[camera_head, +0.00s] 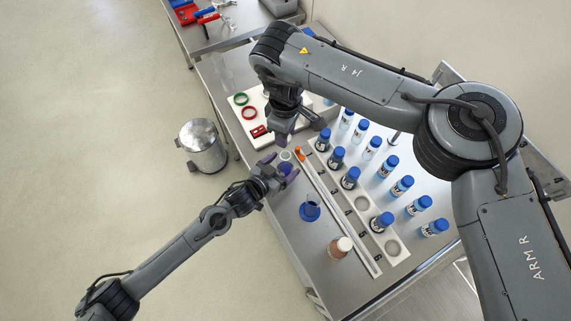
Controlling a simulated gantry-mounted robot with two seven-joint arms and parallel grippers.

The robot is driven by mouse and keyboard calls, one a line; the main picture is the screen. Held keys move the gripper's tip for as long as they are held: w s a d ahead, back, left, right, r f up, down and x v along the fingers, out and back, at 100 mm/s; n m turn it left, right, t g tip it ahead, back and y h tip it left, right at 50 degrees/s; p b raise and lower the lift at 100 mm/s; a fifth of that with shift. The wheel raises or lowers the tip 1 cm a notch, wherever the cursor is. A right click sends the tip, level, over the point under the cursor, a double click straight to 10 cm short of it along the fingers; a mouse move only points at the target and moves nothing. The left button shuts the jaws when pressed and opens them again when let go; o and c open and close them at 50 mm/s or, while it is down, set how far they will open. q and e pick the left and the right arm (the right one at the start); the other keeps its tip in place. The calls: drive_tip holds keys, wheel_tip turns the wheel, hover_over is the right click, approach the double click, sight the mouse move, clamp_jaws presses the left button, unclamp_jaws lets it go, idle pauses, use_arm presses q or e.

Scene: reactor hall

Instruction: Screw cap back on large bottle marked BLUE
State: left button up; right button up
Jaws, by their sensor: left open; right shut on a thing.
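A bottle with a pale round mouth (285,156) and a bluish body stands near the table's left edge; no marking on it is legible. My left gripper (279,170) is open, with its fingers around or close beside this bottle; contact cannot be told. My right gripper (282,136) is just above the bottle in the picture, pointing down. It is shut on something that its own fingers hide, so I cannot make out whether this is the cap. No loose cap shows clearly.
A blue funnel-like piece (310,209) and a brown bottle with a white cap (341,247) stand nearby. A white rack (393,248) holds several blue-capped bottles, with more to its right. A white board (243,113) carries coloured rings. A metal bin (203,146) stands on the floor.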

use_arm(q)
drive_tip(key=shift+x, duration=0.95)
drive_tip(key=c, duration=1.5)
use_arm(e)
drive_tip(key=shift+f, duration=2.5)
drive_tip(key=shift+f, duration=0.1)
drive_tip(key=shift+f, duration=0.75)
drive_tip(key=shift+f, duration=0.55)
